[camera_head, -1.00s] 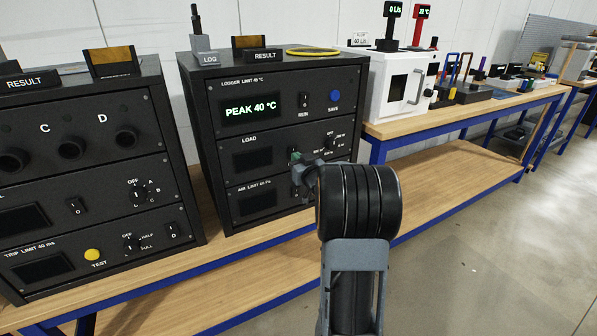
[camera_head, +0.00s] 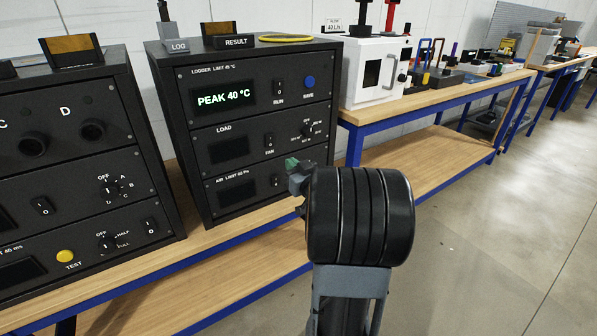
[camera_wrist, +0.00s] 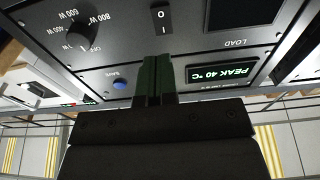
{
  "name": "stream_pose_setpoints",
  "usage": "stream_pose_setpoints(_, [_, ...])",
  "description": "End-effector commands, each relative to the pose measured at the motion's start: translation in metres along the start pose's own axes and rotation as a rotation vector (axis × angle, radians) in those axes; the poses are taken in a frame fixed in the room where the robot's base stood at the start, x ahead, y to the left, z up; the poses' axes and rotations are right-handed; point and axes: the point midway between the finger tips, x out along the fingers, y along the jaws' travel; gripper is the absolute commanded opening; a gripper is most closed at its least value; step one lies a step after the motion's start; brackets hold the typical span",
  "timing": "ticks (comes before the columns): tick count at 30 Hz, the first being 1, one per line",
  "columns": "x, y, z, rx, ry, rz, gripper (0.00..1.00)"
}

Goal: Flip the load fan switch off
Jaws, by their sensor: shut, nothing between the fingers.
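The load fan switch (camera_head: 269,140) is a small black rocker above the word FAN, in the LOAD row of the middle black rack. In the wrist view, which is upside down, the rocker (camera_wrist: 160,20) shows its white O and I marks beyond the fingertips. I cannot tell which way it is tilted. The load display (camera_head: 228,147) is dark. My gripper (camera_head: 293,166) is in front of the rack, right of and below the switch in the head view. In the wrist view its dark green fingers (camera_wrist: 154,76) are together, empty, and appear apart from the switch.
The load knob (camera_head: 307,130) is right of the switch. Above are the RUN switch (camera_head: 279,87), the blue SAVE button (camera_head: 309,82) and the lit PEAK 40 °C display (camera_head: 224,98). The AIR LIMIT row (camera_head: 232,178) is below, with another rocker (camera_head: 276,181).

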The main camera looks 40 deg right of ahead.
Motion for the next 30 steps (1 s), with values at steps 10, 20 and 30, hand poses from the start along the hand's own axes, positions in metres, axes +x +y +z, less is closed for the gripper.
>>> stream_pose_setpoints(10, [-0.031,-0.001,0.000,0.001,-0.001,-0.001,0.00])
stream_pose_setpoints(20, [-0.033,-0.001,0.001,0.001,0.000,-0.002,0.00])
stream_pose_setpoints(30, [-0.032,-0.001,-0.001,0.000,-0.003,0.000,0.00])
